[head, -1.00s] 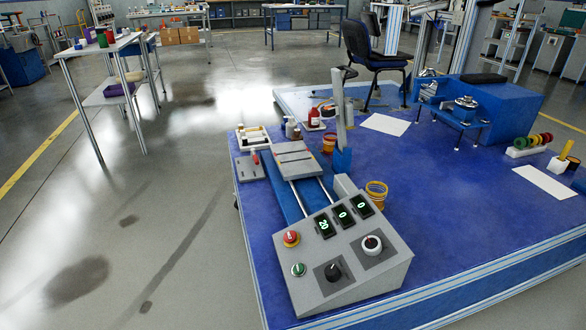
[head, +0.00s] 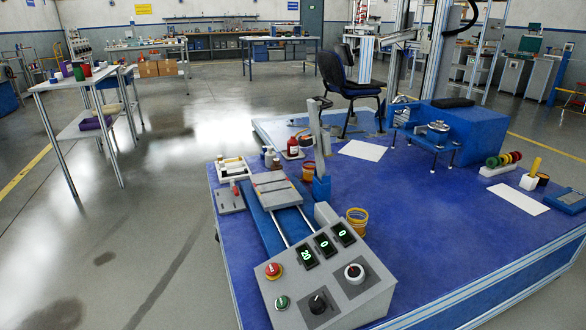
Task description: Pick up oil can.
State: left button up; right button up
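A small red container with a pale label (head: 292,147) stands upright near the left edge of the blue platform (head: 420,200), behind the sliding plate. It may be the oil can, but it is too small to tell surely. Small white and brown bottles (head: 270,157) stand just left of it. Neither of my grippers is in view.
A grey control box (head: 325,280) with knobs and green displays sits at the platform's front. An office chair (head: 350,80) is behind.

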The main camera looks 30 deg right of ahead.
aim_at(292, 142)
jog(key=z, duration=1)
jog(key=u, duration=0.25)
jog(key=i+j+u, duration=0.15)
jog(key=j, duration=0.25)
jog(key=i+j+u, duration=0.15)
jog(key=j, duration=0.25)
jog(key=i+j+u, duration=0.15)
jog(key=j, duration=0.2)
jog(key=i+j+u, duration=0.15)
jog(key=i+j, duration=0.2)
jog(key=i, duration=0.25)
jog(key=i+j, duration=0.25)
jog(key=i, duration=0.2)
jog(key=i+j, duration=0.2)
jog(key=i, duration=0.25)
jog(key=i+j+z, duration=0.1)
jog(key=i+z, duration=0.3)
jog(key=i, duration=1.8)
jog(key=i+z, duration=0.85)
jog(key=i+j+z, duration=0.45)
jog(key=i+l, duration=0.05)
jog(key=l, duration=0.05)
